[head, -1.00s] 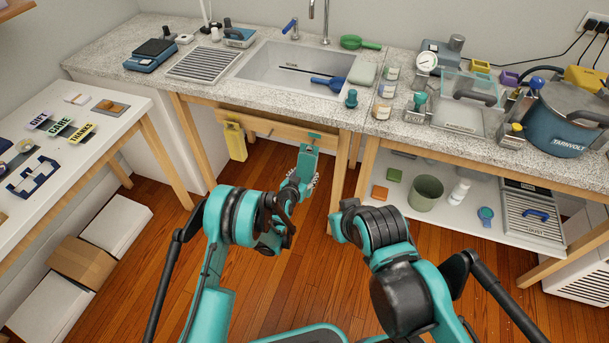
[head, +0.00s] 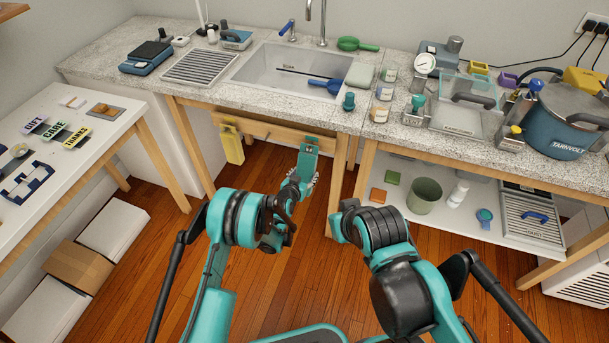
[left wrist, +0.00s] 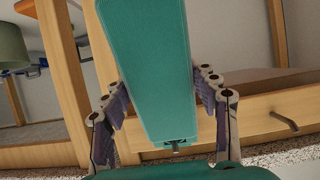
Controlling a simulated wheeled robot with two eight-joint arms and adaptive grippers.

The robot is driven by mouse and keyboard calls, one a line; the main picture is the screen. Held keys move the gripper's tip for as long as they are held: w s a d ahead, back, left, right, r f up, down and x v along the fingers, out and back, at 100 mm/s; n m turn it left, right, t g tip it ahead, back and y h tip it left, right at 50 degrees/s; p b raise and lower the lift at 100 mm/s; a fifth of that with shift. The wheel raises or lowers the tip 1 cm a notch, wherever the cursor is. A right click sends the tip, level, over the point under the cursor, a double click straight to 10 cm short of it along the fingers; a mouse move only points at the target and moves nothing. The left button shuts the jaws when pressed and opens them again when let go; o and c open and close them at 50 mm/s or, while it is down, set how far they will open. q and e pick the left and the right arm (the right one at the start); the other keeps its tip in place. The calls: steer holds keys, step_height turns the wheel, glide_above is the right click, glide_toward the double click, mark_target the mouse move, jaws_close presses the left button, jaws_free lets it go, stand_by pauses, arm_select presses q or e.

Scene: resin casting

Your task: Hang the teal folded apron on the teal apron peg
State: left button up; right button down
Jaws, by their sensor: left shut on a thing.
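The teal folded apron (head: 306,161) is a flat, long teal slab at the wooden rail (head: 276,127) under the sink counter. My left gripper (head: 302,181) is shut on it. In the left wrist view the apron (left wrist: 155,70) lies between the two fingers of my left gripper (left wrist: 163,95), one on each side. A short metal peg tip (left wrist: 175,148) shows at the apron's end in that view. I cannot tell whether the apron is on it, and the teal peg is not clearly seen. My right gripper is not in view.
A yellow apron (head: 231,144) hangs on the rail to the left. A bare metal peg (left wrist: 285,120) sticks out of the rail. A table leg (head: 340,175) stands close right of the teal apron. A lower shelf (head: 450,221) with several items is further right.

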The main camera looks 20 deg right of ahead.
arm_select(q)
steer(key=o, duration=1.3)
steer(key=shift+o, duration=0.2)
step_height(320, 180, up, 10)
steer(key=shift+r, duration=0.1)
steer(key=s+a+r+n+y, duration=0.1)
steer(key=s+a+r, duration=0.2)
steer(key=a+r, duration=0.35)
steer(key=s+a+r+n+g+y, duration=0.1)
steer(key=s+a+r, duration=0.3)
steer(key=a+r, duration=0.25)
steer(key=s+a+r+n+y, duration=0.1)
steer(key=s+a+r+y, duration=0.15)
steer(key=a+r, duration=0.4)
steer(key=s+a+n+g+y, duration=0.1)
steer(key=s+a, duration=0.5)
steer(key=s, duration=0.3)
steer(key=s+a+f+n+g+y, duration=0.1)
steer(key=s+a, duration=0.5)
steer(key=s, duration=0.2)
steer(key=s+a+f+n+g+y, duration=0.1)
steer(key=s+a, duration=0.5)
steer(key=s, duration=0.3)
steer(key=shift+s+n, duration=0.3)
steer(key=shift+n, duration=0.1)
